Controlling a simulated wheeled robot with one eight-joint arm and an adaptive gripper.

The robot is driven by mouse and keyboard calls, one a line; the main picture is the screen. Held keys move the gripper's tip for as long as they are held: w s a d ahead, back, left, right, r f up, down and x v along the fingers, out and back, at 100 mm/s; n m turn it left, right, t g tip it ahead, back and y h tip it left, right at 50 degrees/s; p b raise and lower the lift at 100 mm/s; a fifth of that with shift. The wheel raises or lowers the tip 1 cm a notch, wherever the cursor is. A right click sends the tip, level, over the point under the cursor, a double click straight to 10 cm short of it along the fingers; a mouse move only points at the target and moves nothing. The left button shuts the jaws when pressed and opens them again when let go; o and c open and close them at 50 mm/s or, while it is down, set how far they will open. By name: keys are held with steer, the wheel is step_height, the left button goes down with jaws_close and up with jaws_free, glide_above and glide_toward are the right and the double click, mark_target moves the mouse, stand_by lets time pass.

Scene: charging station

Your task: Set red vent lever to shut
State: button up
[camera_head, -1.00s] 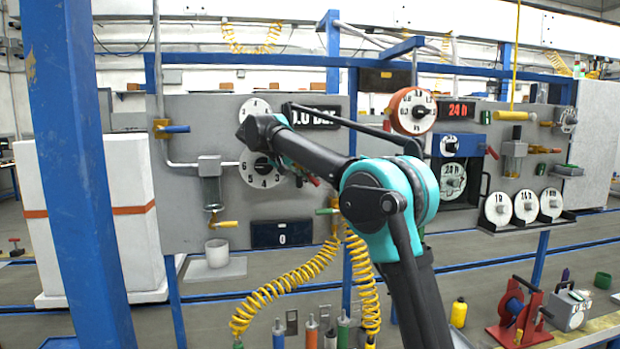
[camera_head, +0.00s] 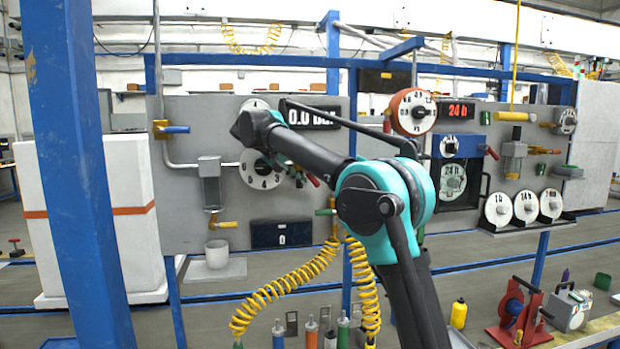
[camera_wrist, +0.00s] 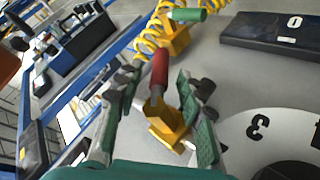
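The red vent lever (camera_wrist: 160,68) stands out from a yellow valve body (camera_wrist: 168,125) in the wrist view. In the head view only its red end (camera_head: 313,181) shows beside my arm. My gripper (camera_wrist: 160,82) is open in the wrist view, with one finger on each side of the lever. A gap shows on the right side of the lever; whether the left finger touches it I cannot tell. My gripper's fingers are hidden behind my arm in the head view.
A green-handled yellow valve (camera_wrist: 187,15) sits close by, with a coiled yellow hose (camera_head: 290,290) below. A numbered white dial (camera_wrist: 265,140) and a dark counter reading 0 (camera_head: 282,234) are near. The pressure display (camera_head: 313,117) reads 0.0 bar.

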steer(key=v, duration=1)
